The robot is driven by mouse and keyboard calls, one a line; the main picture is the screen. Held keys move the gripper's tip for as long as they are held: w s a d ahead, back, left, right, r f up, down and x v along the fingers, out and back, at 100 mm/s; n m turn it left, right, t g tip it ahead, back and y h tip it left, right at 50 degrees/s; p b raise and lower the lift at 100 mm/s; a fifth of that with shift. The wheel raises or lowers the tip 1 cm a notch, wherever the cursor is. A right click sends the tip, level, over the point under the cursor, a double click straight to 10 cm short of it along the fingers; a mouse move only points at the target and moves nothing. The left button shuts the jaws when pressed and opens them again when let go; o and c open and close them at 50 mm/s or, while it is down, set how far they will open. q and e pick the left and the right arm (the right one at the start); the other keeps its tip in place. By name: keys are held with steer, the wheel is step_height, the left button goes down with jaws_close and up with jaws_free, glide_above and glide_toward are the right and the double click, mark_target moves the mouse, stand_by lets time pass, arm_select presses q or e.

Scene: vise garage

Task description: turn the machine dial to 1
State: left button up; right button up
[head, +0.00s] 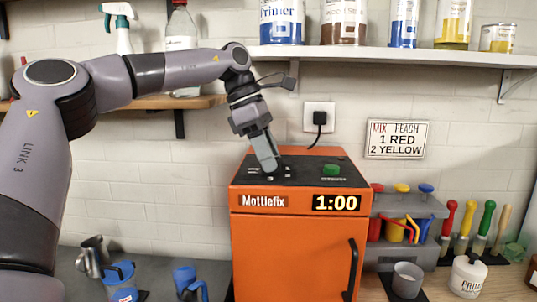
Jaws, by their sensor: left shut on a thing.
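The orange machine (290,250), labelled Mottlefix, stands on the counter in the middle of the head view. Its black top panel (310,172) carries a green button (332,170) and small white marks. The display (336,203) reads 1:00. My left gripper (268,165) points down at the left part of this panel, shut on the dial, which is mostly hidden by the fingers. The dial's pointer direction cannot be made out. My right gripper is not in view.
A shelf (400,55) with paint cans runs above the machine. Cups and a blue mug (122,280) stand at lower left. A grey rack (410,206) with coloured tools and a grey cup (407,280) are at right. A plug (319,118) sits on the wall behind.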

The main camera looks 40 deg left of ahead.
arm_select(q)
steer(key=shift+r+m, duration=0.1)
steer(key=shift+m, duration=0.5)
steer(key=shift+g, duration=0.3)
steer(key=o, duration=1)
steer(key=shift+v, duration=3.55)
steer(key=shift+a, duration=0.1)
